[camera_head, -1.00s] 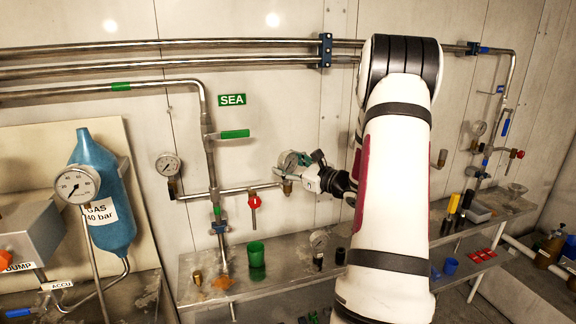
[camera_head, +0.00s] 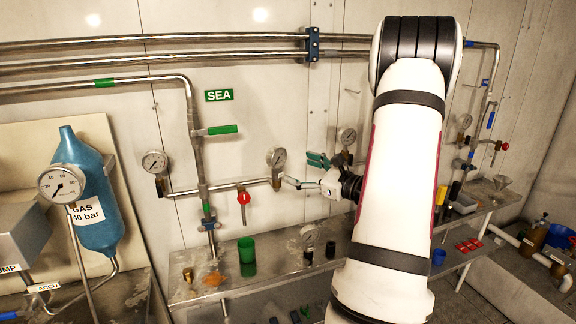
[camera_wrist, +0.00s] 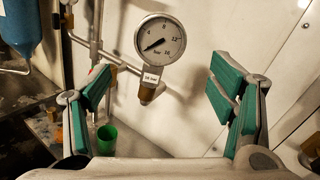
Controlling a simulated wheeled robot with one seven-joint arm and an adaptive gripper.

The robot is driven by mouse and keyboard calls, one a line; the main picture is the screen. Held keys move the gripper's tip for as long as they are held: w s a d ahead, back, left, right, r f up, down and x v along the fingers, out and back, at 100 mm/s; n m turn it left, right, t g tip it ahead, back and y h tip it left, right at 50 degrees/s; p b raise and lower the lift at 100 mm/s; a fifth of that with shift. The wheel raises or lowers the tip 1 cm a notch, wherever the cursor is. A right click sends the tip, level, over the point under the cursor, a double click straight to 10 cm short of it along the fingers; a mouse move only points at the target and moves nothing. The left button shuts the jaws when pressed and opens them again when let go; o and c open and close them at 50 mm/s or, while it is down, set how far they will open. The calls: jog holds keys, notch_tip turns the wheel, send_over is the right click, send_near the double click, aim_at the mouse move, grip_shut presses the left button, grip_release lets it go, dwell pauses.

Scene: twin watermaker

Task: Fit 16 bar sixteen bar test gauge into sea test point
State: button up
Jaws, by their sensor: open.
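The 16 bar test gauge (camera_head: 276,157) stands upright on the fitting at the right end of the pipe under the SEA sign (camera_head: 219,95). That fitting, the sea test point (camera_head: 277,182), shows below the dial. In the wrist view the gauge (camera_wrist: 159,38) faces me, with its "16 bar" label and brass stem (camera_wrist: 147,92) below. How deeply the stem sits in the fitting cannot be told. My gripper (camera_head: 305,171) is open and empty, just right of the gauge. In the wrist view its green-padded fingers are wide apart, with the gauge beyond them.
A red-handled valve (camera_head: 243,197) hangs left of the test point. Another gauge (camera_head: 154,162) is further left on the pipe. Below, the bench (camera_head: 205,262) carries a green cup (camera_head: 246,250), a gauge (camera_head: 310,236) and dark caps. A wall gauge (camera_head: 346,137) stands behind my gripper.

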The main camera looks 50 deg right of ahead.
jog(key=shift+s, duration=1.3)
jog(key=shift+a, duration=0.1)
jog(key=w+a+r+n+g+y, duration=0.2)
jog(key=a+n+y, duration=0.15)
jog(key=a, duration=0.45)
jog(key=w+a+r+n+g+y, duration=0.1)
jog(key=w+a+n+g+y, duration=0.2)
jog(key=a, duration=0.5)
jog(key=w+a+r+n+g+y, duration=0.1)
jog(key=a+r+n+g+y, duration=0.15)
jog(key=a+n, duration=0.45)
jog(key=s+a+f+n+g, duration=0.1)
jog(key=s+a+n+g, duration=0.2)
jog(key=a, duration=0.4)
jog(key=s+a+n+g, duration=0.2)
jog(key=s+a+n, duration=0.1)
jog(key=a, duration=0.4)
jog(key=s+a+r+n+h, duration=0.1)
jog(key=s+a+n+h, duration=0.1)
jog(key=s+n+h, duration=0.2)
jog(key=s+a+r+n+h, duration=0.1)
jog(key=s+a+n+h, duration=0.1)
jog(key=s+n+h, duration=0.2)
jog(key=shift+s+r+n, duration=0.25)
jog(key=shift+s+n, duration=1.35)
jog(key=shift+n, duration=1.35)
